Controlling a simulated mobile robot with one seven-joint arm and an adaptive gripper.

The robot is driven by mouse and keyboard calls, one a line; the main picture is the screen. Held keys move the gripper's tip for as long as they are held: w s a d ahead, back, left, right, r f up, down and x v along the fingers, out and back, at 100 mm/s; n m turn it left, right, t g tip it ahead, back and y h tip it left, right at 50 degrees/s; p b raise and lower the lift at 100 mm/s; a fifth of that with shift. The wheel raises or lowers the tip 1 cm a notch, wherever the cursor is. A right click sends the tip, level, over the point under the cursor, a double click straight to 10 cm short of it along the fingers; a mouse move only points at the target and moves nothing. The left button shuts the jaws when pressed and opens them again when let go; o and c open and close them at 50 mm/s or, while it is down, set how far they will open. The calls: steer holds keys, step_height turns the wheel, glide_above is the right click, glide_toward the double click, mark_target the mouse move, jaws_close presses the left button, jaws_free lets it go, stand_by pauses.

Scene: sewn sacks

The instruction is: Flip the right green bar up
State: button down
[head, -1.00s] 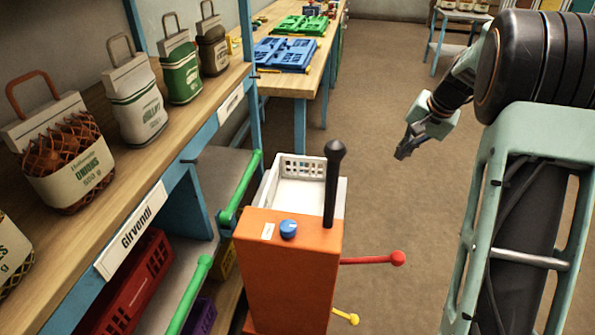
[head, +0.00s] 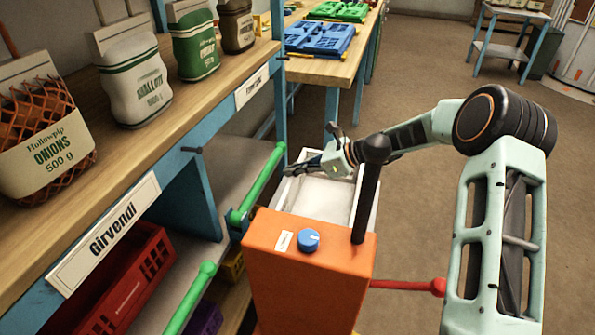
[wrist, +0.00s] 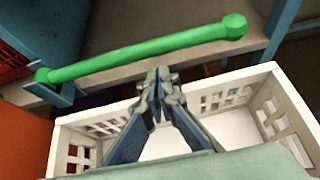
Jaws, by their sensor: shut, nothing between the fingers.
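The right green bar (head: 256,183) slants along the front of the lower shelf, its knobbed end at the back. In the wrist view the green bar (wrist: 140,52) lies across the upper left, with a hinge bracket at its left end. My gripper (head: 289,171) is above the white crate, just right of the bar's far end. In the wrist view my gripper (wrist: 158,78) is shut and empty, its tips just short of the bar and apart from it in the picture. The exact height gap is hard to tell.
The white crate (head: 366,205) stands behind an orange box (head: 310,280) with a blue knob (head: 309,240) and a black upright handle (head: 369,185). A second green bar (head: 190,298) is nearer. The wooden shelf (head: 200,100) with sacks overhangs on the left.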

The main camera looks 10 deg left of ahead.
mark_target(262, 178)
steer(key=b+x, duration=0.1)
steer(key=x, duration=0.5)
steer(key=shift+r, duration=0.1)
